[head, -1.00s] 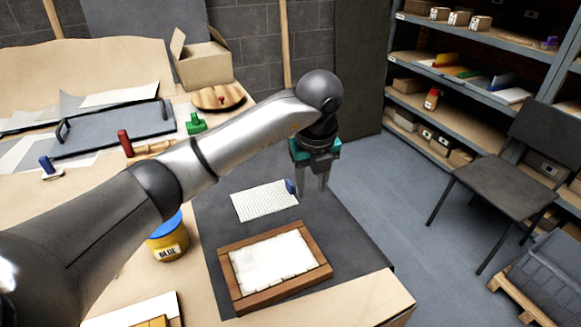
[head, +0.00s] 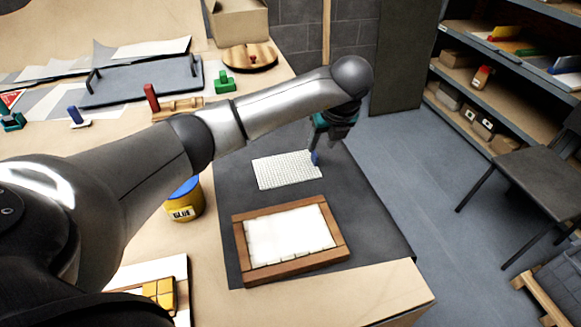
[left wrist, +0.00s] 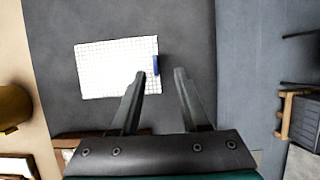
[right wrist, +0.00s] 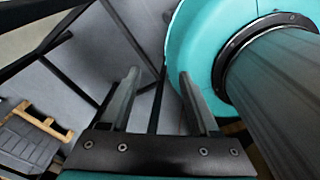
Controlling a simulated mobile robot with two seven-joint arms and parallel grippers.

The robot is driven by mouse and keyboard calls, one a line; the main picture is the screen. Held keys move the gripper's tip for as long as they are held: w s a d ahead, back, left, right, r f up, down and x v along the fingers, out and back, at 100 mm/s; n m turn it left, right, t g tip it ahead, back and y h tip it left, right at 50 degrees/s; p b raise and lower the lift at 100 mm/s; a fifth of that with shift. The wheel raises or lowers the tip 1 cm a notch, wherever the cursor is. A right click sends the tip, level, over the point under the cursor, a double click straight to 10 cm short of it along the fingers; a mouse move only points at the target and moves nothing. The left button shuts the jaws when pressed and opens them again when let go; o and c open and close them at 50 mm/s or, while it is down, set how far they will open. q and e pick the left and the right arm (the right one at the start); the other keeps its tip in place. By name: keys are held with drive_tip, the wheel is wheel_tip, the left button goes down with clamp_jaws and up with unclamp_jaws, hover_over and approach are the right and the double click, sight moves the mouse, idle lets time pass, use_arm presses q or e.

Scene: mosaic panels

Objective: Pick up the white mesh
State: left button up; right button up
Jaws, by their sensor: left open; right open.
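The white mesh (head: 285,169) is a flat gridded sheet lying on the dark mat (head: 228,192). A blue tab (head: 314,158) sits at its right edge. My left gripper (head: 322,140) is above the mat by the tab, and its fingers are partly hidden in the head view. The left wrist view shows the mesh (left wrist: 112,68) and the tab (left wrist: 156,55), with the open left gripper (left wrist: 160,75) empty and its fingertips just below and right of the tab. My right gripper (right wrist: 160,75) is open and empty, away from the mesh.
A wooden frame with a white panel (head: 240,240) lies in front of the mesh. A glue pot (head: 184,203) stands left of the mat. The table ends to the right, with a chair (head: 530,175) and shelves (head: 470,85) beyond.

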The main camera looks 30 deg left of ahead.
sight(315, 154)
use_arm(q)
drive_tip(key=x, duration=0.4)
drive_tip(key=shift+s+a, duration=0.1)
drive_tip(key=shift+s, duration=0.3)
drive_tip(key=shift+w+a+f+b, duration=0.2)
drive_tip(key=shift+f+b, duration=0.1)
drive_tip(key=shift+f, duration=0.2)
drive_tip(key=shift+c, duration=0.3)
clamp_jaws()
